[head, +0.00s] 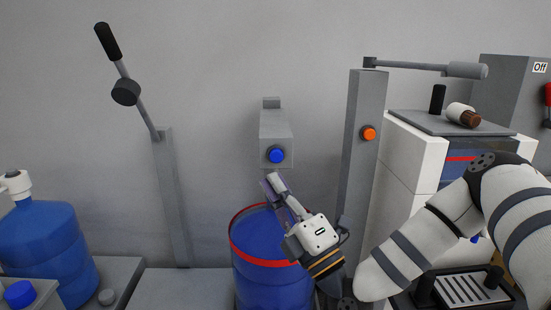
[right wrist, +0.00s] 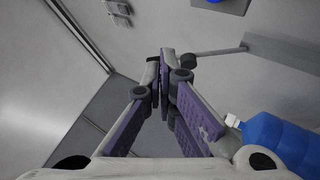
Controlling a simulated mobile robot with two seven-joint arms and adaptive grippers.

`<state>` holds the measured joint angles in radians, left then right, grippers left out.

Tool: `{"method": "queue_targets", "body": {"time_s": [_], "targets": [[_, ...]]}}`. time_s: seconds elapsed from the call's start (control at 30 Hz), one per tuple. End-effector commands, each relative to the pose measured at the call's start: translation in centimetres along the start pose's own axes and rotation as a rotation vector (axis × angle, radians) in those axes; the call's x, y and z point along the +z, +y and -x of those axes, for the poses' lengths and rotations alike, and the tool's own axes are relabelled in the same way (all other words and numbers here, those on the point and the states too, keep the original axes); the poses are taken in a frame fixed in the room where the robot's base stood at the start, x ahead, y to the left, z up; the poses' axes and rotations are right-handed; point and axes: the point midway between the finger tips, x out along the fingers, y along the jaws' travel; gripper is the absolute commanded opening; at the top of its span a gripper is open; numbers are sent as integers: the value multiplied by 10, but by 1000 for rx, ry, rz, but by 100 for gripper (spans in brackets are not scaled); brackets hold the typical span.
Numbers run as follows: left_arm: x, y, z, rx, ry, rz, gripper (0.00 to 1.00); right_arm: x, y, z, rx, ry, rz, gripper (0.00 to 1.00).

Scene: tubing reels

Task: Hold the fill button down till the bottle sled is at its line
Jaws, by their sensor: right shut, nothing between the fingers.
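A round blue button (head: 276,155) faces out from a grey wall-mounted box (head: 275,127) in the middle of the head view; I cannot tell for sure that it is the fill button. My right gripper (head: 269,182) is shut and empty, its fingertips just below that button and apart from it, above a blue drum (head: 262,272). In the right wrist view its purple-padded fingers (right wrist: 165,62) meet. A blue bottle (head: 42,240) with a white top stands at far left and also shows in the right wrist view (right wrist: 275,138). I cannot make out a sled or its line. My left gripper is out of view.
Another blue button (head: 19,293) is at bottom left. A lever (head: 126,92) leans on a post at left. A grey post (head: 361,150) with an orange button (head: 369,134) stands right of the box. A white machine (head: 410,160) is behind my right arm.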

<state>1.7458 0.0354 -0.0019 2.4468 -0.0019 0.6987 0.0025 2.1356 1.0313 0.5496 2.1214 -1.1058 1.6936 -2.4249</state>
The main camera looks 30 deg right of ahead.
Motion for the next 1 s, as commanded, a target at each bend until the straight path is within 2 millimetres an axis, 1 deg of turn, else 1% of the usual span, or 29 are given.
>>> {"method": "queue_targets", "body": {"time_s": [0.03, 0.33, 0.5, 0.7, 1.0], "targets": [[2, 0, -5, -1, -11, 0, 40, 3, -6, -2, -2, -2, 2, 0], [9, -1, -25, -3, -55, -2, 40, 26, -31, -32, -7, -1, 1, 0], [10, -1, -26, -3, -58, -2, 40, 36, -38, -48, -3, 0, 1, 0], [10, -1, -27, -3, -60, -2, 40, 41, -43, -55, -4, 0, 0, 0], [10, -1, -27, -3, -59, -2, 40, 41, -42, -56, -4, 0, -1, 0]]}}
